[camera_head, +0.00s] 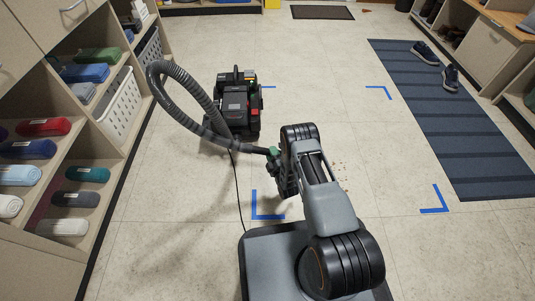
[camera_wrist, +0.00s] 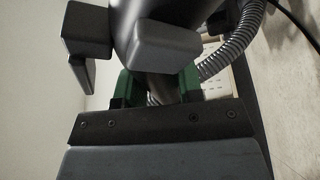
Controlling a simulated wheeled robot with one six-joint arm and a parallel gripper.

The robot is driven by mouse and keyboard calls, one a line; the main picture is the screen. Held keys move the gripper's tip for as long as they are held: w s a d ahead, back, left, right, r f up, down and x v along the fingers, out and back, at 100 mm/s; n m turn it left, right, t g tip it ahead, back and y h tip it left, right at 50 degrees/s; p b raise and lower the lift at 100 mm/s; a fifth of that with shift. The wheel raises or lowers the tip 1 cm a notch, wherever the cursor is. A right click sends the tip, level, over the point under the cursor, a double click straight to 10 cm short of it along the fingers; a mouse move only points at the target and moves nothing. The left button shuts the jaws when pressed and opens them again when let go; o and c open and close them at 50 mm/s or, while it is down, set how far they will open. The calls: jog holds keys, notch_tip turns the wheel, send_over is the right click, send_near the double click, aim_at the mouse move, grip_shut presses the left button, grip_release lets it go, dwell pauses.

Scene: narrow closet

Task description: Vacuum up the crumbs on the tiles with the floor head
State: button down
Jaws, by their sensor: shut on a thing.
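A black vacuum (camera_head: 238,108) with red and yellow parts stands on the tiles. Its grey ribbed hose (camera_head: 182,78) arches left and comes down to a green-collared end at my gripper (camera_head: 276,160). In the wrist view, my gripper (camera_wrist: 130,45) is shut on a dark tube (camera_wrist: 130,12), with green parts (camera_wrist: 190,82) and the ribbed hose (camera_wrist: 235,40) close by. Small brown crumbs (camera_head: 343,170) lie on the tiles just right of my arm. My arm may cover more of them. I cannot make out the floor head in either view.
Blue corner marks (camera_head: 265,212) bound a floor area. A dark striped mat (camera_head: 430,120) with shoes (camera_head: 450,76) lies right. Shelves with rolled towels (camera_head: 43,127) and a white basket (camera_head: 120,105) line the left. A black cord (camera_head: 237,185) runs along the floor.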

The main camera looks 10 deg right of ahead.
jog(key=shift+s+d, duration=1.25)
jog(key=shift+d, duration=8.25)
notch_tip(320, 180, up, 7)
jog(key=p, duration=0.5)
jog(key=shift+r, duration=0.15)
